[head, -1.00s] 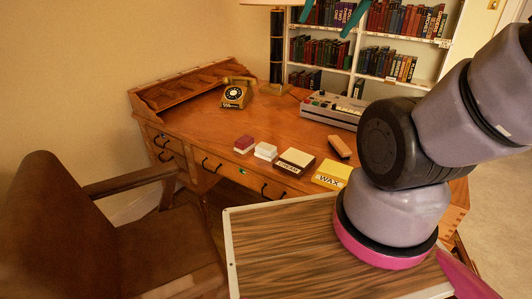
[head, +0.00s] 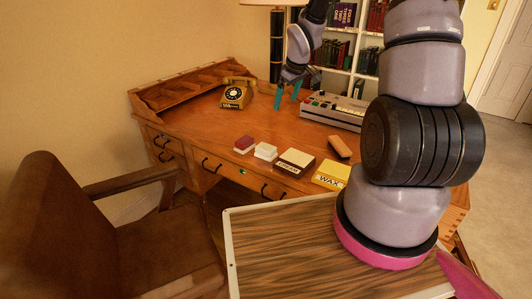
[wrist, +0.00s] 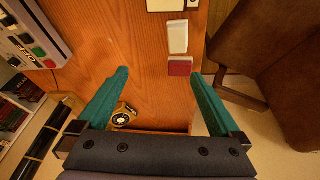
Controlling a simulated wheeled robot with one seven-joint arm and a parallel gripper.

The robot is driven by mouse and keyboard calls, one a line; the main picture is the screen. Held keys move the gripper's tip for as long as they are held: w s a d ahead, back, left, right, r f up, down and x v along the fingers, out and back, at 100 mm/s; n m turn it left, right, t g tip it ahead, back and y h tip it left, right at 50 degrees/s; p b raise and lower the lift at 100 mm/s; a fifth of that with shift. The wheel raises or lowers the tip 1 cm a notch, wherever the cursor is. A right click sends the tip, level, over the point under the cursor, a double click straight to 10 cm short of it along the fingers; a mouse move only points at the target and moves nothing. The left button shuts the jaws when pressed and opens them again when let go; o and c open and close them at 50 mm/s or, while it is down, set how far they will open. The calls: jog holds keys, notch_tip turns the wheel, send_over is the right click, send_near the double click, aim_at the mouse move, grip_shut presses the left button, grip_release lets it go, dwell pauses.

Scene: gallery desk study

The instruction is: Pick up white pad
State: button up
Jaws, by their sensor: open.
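The white pad (head: 266,151) lies near the front edge of the wooden desk (head: 225,125), between a dark red pad (head: 244,144) and a dark box with a white label (head: 295,163). In the wrist view the white pad (wrist: 178,36) is at top centre, just beyond the red pad (wrist: 180,66). My gripper (head: 288,95) is open and empty above the desk, behind the pads in the head view. Its teal fingers (wrist: 160,85) are spread in the wrist view, with the white pad beyond their tips and apart from them.
A yellow WAX box (head: 331,174) and a brown block (head: 340,147) lie right of the pads. A rotary phone (head: 237,93), a lamp (head: 277,45) and a grey console (head: 333,110) stand further back. A brown chair (head: 60,220) stands at the desk's front left.

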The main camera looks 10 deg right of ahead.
aim_at(266, 147)
jog(key=w+a+f, duration=0.1)
jog(key=f, duration=0.4)
jog(key=w+a+f+n+y, duration=0.1)
jog(key=a+f, duration=0.1)
jog(key=f, duration=0.4)
jog(key=w+a+f+n+y, duration=0.1)
jog(key=a+f, duration=0.1)
jog(key=f, duration=0.3)
jog(key=shift+w+f, duration=0.2)
jog(key=shift+f, duration=0.05)
jog(key=shift+s+d+x, duration=0.1)
jog(key=shift+x, duration=1.45)
jog(key=shift+s+d+x, duration=0.1)
jog(key=shift+d+x, duration=0.05)
jog(key=shift+x, duration=1.45)
jog(key=shift+f, duration=0.1)
jog(key=c, duration=1.5)
notch_tip(266, 147, up, 10)
jog(key=shift+r, duration=0.1)
jog(key=o, duration=0.9)
jog(key=c, duration=0.6)
